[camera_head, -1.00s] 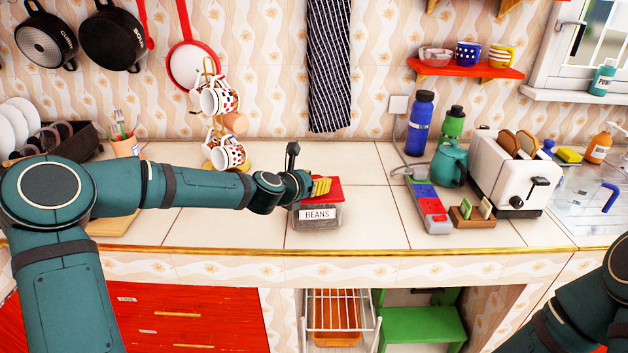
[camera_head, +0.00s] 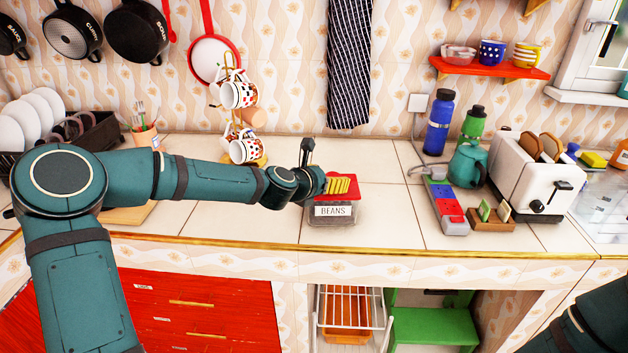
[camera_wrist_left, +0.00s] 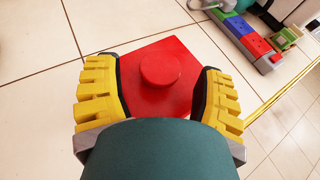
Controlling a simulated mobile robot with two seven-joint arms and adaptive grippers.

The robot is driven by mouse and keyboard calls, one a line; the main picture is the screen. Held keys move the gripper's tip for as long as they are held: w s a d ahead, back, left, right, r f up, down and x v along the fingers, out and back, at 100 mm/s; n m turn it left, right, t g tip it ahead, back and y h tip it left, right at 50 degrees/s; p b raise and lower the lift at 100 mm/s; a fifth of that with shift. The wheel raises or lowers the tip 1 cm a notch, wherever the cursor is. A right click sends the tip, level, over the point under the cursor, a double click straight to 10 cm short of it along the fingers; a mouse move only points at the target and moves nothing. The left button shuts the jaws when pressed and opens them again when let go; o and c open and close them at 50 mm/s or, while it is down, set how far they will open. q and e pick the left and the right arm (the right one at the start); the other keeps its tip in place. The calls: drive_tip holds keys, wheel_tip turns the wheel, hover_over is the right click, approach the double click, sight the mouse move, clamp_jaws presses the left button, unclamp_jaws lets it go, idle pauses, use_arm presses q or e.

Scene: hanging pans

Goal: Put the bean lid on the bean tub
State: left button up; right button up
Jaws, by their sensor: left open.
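The bean tub (camera_head: 332,214) is a clear box with a BEANS label, standing on the counter near its front edge. The red bean lid (camera_head: 352,191) lies over the top of the tub; whether it is fully seated I cannot tell. In the left wrist view the square lid (camera_wrist_left: 143,60) has a round red knob in its middle. My left gripper (camera_head: 340,185) is just above the lid. In the wrist view its yellow ribbed fingers (camera_wrist_left: 160,92) are open, one on each side of the knob, with gaps to it. The right gripper is out of view.
A mug tree with spotted mugs (camera_head: 240,147) stands behind and left of the tub. A block with blue and red squares (camera_head: 447,209), a teal teapot (camera_head: 468,163) and a white toaster (camera_head: 535,185) stand to the right. The counter between is clear.

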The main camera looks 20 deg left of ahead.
use_arm(q)
drive_tip(key=v, duration=1)
wheel_tip(320, 180, up, 6)
drive_tip(key=p, duration=0.7)
drive_tip(key=shift+s+r, duration=0.2)
drive_tip(key=shift+s, duration=0.15)
drive_tip(key=shift+a, duration=0.1)
drive_tip(key=shift+f, duration=0.1)
